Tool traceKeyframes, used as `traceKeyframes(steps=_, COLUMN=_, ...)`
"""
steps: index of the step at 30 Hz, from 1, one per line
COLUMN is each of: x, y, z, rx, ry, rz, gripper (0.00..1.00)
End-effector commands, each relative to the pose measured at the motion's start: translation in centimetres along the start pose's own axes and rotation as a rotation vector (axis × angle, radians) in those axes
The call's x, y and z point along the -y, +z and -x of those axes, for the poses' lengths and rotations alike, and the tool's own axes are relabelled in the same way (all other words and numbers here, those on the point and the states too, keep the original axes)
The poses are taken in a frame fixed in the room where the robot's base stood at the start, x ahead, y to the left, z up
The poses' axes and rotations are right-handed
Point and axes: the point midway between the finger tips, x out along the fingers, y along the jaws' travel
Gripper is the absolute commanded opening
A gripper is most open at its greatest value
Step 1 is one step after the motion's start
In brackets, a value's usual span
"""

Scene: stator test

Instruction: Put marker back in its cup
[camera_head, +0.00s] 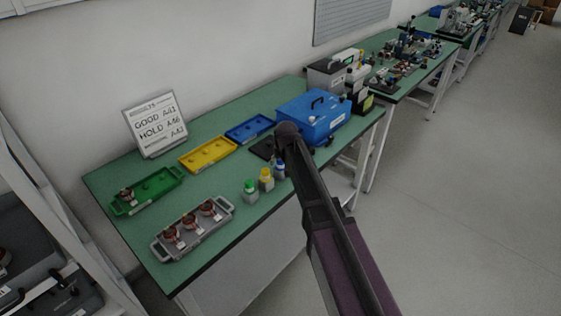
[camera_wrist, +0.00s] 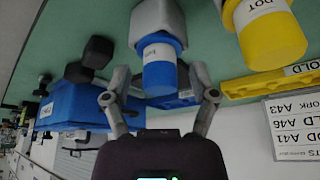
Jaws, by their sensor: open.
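A blue marker with a white label band (camera_wrist: 160,72) shows in the wrist view, its far end at a light grey cup (camera_wrist: 155,20). I cannot tell whether it is fully seated in the cup. My gripper (camera_wrist: 160,97) is open, with one fingertip on each side of the marker's near end and visible gaps between. In the head view the blue marker (camera_head: 280,166) is the rearmost of three coloured markers, close beside my arm. My gripper cannot be made out there. A yellow marker (camera_head: 266,175) and a green marker (camera_head: 250,187) stand in front of it in grey cups.
A grey tray (camera_head: 157,246) with copper-coloured parts lies at the front. Green (camera_head: 117,209), yellow (camera_head: 186,165) and blue (camera_head: 236,137) trays line the back with a sign (camera_head: 157,122). A blue case (camera_head: 316,120) stands behind my arm. Table centre is clear.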

Motion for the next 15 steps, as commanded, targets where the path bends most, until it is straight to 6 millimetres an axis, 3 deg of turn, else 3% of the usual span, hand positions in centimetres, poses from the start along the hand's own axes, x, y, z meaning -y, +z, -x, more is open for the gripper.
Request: traceKeyframes(steps=15, x=0.0, y=-0.4, z=1.5, rx=0.000, ry=0.000, rz=0.000, gripper=0.75)
